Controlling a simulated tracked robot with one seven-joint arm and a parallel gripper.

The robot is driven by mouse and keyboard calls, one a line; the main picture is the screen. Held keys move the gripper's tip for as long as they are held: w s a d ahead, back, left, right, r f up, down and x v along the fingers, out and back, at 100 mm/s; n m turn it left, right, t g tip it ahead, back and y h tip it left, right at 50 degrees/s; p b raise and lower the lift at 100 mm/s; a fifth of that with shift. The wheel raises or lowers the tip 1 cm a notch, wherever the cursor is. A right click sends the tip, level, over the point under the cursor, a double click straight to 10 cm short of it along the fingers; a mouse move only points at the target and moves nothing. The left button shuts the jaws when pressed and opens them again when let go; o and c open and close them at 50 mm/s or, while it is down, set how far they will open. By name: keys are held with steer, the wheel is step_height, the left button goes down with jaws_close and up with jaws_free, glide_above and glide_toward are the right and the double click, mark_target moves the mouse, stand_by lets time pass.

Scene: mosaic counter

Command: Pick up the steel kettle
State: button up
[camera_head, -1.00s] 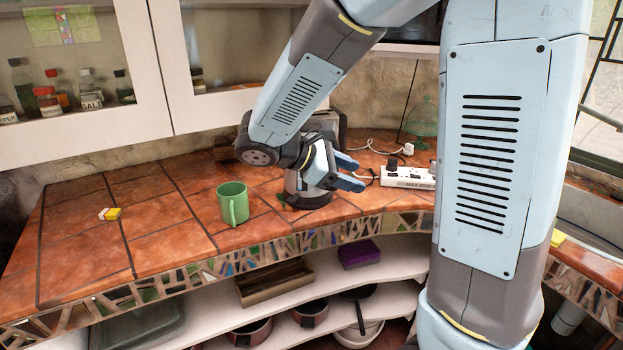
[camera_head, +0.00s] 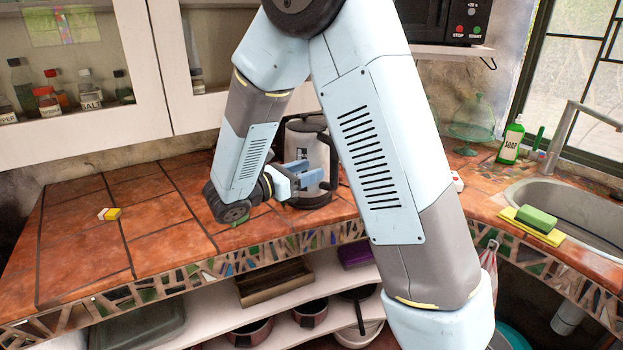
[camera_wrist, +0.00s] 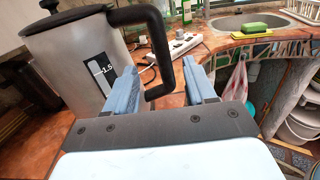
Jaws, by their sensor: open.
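The steel kettle (camera_head: 294,144) stands upright on the tiled counter, with a dark lid, a dark base and a black handle. My arm hides part of it in the head view. In the wrist view the kettle body (camera_wrist: 72,62) fills the left, with a level window, and its black handle reaches to the right. My gripper (camera_head: 306,173) is open and empty beside the kettle at handle height. In the wrist view my gripper (camera_wrist: 163,70) has the lower part of the handle showing between its two blue fingers; I cannot tell whether they touch it.
A green mug is almost wholly hidden behind my wrist. A white power strip (camera_wrist: 181,43) lies behind the handle. A glass dome (camera_head: 471,118), a soap bottle (camera_head: 511,141) and a sink (camera_head: 568,205) are to the right. The left counter is free except for a small yellow-and-white block (camera_head: 109,213).

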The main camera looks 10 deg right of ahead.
mark_target(334, 163)
steer(key=x, duration=0.9)
steer(key=shift+s+f, duration=0.1)
steer(key=shift+f, duration=0.1)
steer(key=c, duration=1)
jaws_close()
steer(key=shift+r, duration=0.1)
